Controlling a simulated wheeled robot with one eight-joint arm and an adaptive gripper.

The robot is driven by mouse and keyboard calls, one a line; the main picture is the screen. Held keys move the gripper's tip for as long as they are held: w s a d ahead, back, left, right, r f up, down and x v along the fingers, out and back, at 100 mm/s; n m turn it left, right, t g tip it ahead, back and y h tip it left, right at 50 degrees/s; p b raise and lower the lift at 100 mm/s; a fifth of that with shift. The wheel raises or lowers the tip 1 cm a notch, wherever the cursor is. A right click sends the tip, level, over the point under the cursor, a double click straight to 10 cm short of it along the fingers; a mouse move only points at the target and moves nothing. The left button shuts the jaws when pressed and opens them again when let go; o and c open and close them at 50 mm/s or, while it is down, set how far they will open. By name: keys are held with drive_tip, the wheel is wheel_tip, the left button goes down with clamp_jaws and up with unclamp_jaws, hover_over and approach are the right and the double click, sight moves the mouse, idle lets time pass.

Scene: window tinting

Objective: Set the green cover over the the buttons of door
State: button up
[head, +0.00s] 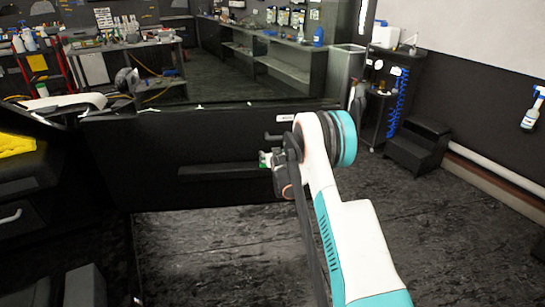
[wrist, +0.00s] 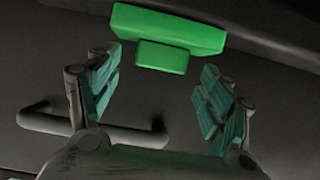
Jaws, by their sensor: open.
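The bright green cover (wrist: 168,28) shows at the top middle of the wrist view, a wide block with a smaller block on its near side. It sits at the armrest ledge of the black door (head: 145,145). My gripper (wrist: 160,68) is open, its two teal-padded fingers apart on either side just below the cover, with nothing visible between them. In the head view, my gripper (head: 272,160) is at the door's inner panel, and only a small bit of green shows beside it. No buttons are visible; I cannot tell whether they lie under the cover.
A dark handle bar (wrist: 45,122) sticks out from the door panel at the left of the wrist view. A yellow cloth (head: 15,144) lies at the far left. Black steps (head: 415,148) stand at the right. The floor (head: 220,255) in front of the door is clear.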

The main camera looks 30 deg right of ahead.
drive_tip(key=v, duration=1)
drive_tip(key=s+a+r+n+g+y, duration=0.1)
drive_tip(key=s+a+r, duration=0.6)
drive_tip(key=s+r, duration=0.25)
drive_tip(key=s+a+r+n+g+y, duration=0.1)
drive_tip(key=s+a+r, duration=0.65)
drive_tip(key=r, duration=0.25)
drive_tip(key=s+a+g+y, duration=0.1)
drive_tip(key=s+a, duration=0.3)
drive_tip(key=s, duration=1.1)
drive_tip(key=s+a+n+g+y, duration=0.1)
drive_tip(key=s+a, duration=0.4)
drive_tip(key=s, duration=1)
drive_tip(key=shift+s+a+f+n+g, duration=0.25)
drive_tip(key=shift+s+n+g, duration=0.05)
drive_tip(key=shift+g, duration=0.2)
